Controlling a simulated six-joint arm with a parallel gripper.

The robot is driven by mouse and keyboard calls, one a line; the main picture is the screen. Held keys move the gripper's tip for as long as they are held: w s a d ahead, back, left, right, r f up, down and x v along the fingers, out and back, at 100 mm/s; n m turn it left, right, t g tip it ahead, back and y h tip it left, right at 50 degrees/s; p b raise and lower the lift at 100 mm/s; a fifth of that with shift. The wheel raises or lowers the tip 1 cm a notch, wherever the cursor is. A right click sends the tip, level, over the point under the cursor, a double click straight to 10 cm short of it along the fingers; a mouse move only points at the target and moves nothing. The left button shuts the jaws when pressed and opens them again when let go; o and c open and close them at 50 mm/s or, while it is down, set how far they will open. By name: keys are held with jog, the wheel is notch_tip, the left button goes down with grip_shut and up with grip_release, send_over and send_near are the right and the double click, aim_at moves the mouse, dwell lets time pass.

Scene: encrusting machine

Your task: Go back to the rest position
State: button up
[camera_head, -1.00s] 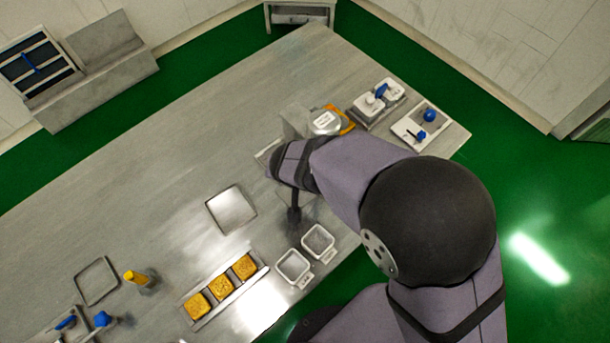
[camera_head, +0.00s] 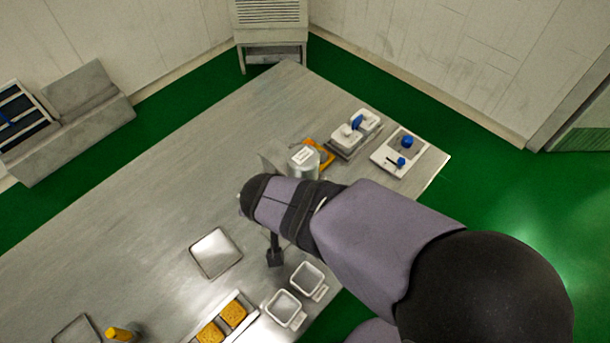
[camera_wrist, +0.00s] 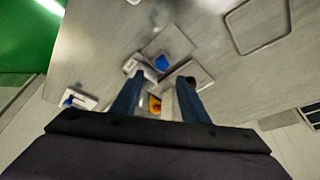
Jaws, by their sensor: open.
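My gripper (camera_wrist: 158,98) shows in the wrist view as two blue fingers spread apart, with nothing held between them. In the head view my arm reaches from the lower right over the steel table (camera_head: 130,225). The small dark part of my gripper (camera_head: 275,257) hangs above the table, close to two white square containers. In the head view it is too small to make out the fingers.
Two white containers (camera_head: 285,307) and a square tray (camera_head: 215,253) lie near my gripper. A tray with yellow squares (camera_head: 233,313) is at the front. A metal canister (camera_head: 303,162), white containers with blue items (camera_head: 355,132) and a white scale-like tray (camera_head: 399,152) stand at the back right.

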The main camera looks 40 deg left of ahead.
jog(key=w+d+m+g+h, duration=0.1)
jog(key=w+d+m+h, duration=0.1)
jog(key=w+d, duration=0.75)
jog(key=w+d+m+h, duration=0.1)
jog(key=w+d, duration=0.5)
jog(key=d, duration=0.7)
jog(key=s+d+m+g, duration=0.1)
jog(key=s+d+m, duration=0.1)
jog(key=d, duration=0.8)
jog(key=s+d+m+g, duration=0.1)
jog(key=s+d, duration=0.3)
jog(key=d, duration=0.7)
jog(key=shift+r+m+g, duration=0.3)
jog(key=shift+r+m, duration=0.05)
jog(key=shift+m, duration=0.25)
